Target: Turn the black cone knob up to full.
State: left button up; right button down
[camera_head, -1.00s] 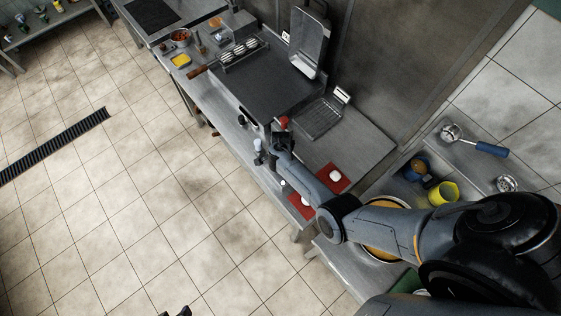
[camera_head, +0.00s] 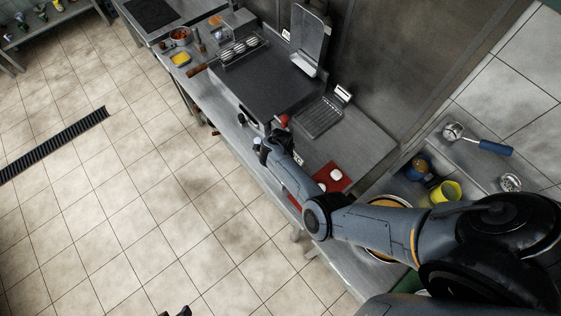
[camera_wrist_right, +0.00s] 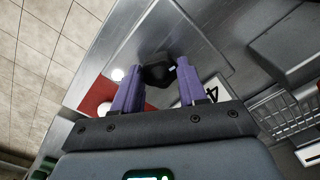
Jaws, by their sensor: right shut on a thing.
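The black knob (camera_wrist_right: 155,74) sits on the metal front of the counter in the right wrist view, with a small pale mark on its right side. The purple fingers of my right gripper (camera_wrist_right: 152,84) are on either side of it and shut on it. In the head view my right gripper (camera_head: 264,150) is at the front edge of the griddle counter and hides the knob it holds. The knob's exact turn angle cannot be read. A small dark shape (camera_head: 178,312) at the bottom edge of the head view may be the tip of my left gripper; its jaws cannot be made out.
Another dark knob (camera_head: 242,119) is on the griddle front, and a red object (camera_head: 284,120) is close to my right wrist. A red mat (camera_head: 332,181) with a white item lies on the counter under my right forearm.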

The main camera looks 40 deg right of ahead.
jog(key=shift+s+f, duration=0.1)
jog(key=c, duration=0.8)
grip_release()
jog(key=shift+r+n+p, duration=0.3)
jog(key=shift+n+p, duration=0.35)
jog(key=shift+n, duration=0.25)
jog(key=shift+n+p, duration=0.35)
jog(key=shift+n, duration=0.55)
jog(key=shift+f+n, duration=0.1)
jog(key=shift+n, duration=1)
jog(key=shift+f, duration=0.1)
jog(key=shift+p, duration=0.3)
